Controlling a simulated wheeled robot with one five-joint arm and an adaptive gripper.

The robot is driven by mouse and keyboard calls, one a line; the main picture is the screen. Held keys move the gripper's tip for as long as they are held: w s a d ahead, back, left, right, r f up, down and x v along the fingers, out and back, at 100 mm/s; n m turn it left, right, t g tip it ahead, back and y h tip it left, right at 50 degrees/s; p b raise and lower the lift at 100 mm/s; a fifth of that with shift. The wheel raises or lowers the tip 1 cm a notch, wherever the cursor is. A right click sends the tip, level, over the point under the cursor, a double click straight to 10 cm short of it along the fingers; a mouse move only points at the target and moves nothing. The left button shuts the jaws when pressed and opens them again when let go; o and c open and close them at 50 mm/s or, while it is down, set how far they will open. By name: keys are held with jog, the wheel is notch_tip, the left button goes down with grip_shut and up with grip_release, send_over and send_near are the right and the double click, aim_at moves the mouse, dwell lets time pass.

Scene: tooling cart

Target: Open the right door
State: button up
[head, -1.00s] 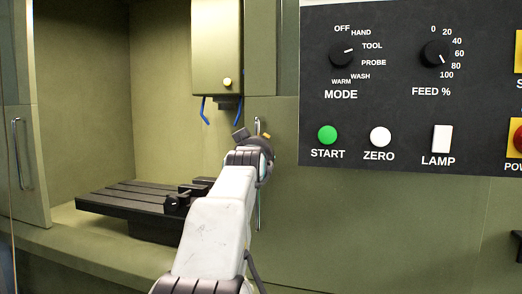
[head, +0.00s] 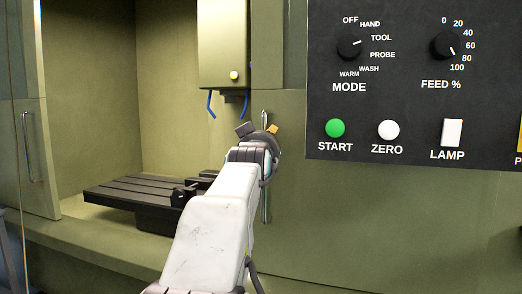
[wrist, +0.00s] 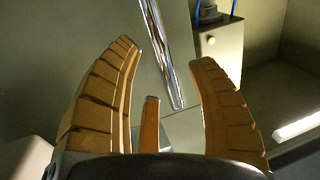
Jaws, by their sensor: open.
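The right door (head: 285,120) is an olive green panel right of the machine's opening. Its upright metal handle (head: 264,205) is partly hidden behind my gripper (head: 258,131) in the head view. How deep the bar sits between the fingers is hard to tell.
The left door (head: 40,185) with its own handle (head: 30,147) is at the far left. A dark slotted table (head: 130,190) shows inside the opening, under a spindle housing (head: 225,45) with blue hoses. The black control panel (head: 400,110) is on the right.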

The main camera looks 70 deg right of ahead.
jog(key=v, duration=0.8)
jog(key=shift+a, duration=0.25)
dwell(0.4)
